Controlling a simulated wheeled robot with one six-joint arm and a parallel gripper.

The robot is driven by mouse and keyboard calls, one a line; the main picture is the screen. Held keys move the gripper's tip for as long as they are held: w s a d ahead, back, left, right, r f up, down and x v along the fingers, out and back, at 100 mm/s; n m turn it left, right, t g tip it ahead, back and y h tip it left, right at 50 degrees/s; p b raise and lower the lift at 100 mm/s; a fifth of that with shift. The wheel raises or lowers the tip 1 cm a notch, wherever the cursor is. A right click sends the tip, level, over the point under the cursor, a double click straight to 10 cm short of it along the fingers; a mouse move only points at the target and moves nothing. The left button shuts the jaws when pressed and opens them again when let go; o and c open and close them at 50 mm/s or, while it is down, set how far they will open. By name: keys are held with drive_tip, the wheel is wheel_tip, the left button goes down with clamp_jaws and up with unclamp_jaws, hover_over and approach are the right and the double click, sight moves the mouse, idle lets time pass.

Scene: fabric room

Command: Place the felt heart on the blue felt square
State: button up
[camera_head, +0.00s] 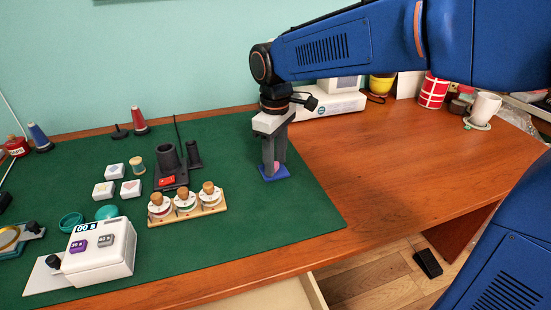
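The blue felt square (283,173) lies flat on the green mat, near the mat's right side. My gripper (273,168) points straight down over it, with its fingertips at or just above the square. A small pink piece, which looks like the felt heart (275,167), shows at the fingertips, over the square. The fingers hide most of it, so I cannot tell its outline, whether it touches the square, or whether the fingers press on it.
A wooden rack (214,207) with several corked jars stands left of the square, and a dark cup holder (168,162) is behind it. A white scale-like box (98,252) stands at front left. A white machine (330,104) is behind my gripper.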

sight(276, 165)
drive_tip(key=shift+r, duration=0.1)
wheel_tip(276, 165, up, 12)
idle(0.7)
drive_tip(key=shift+s, duration=0.1)
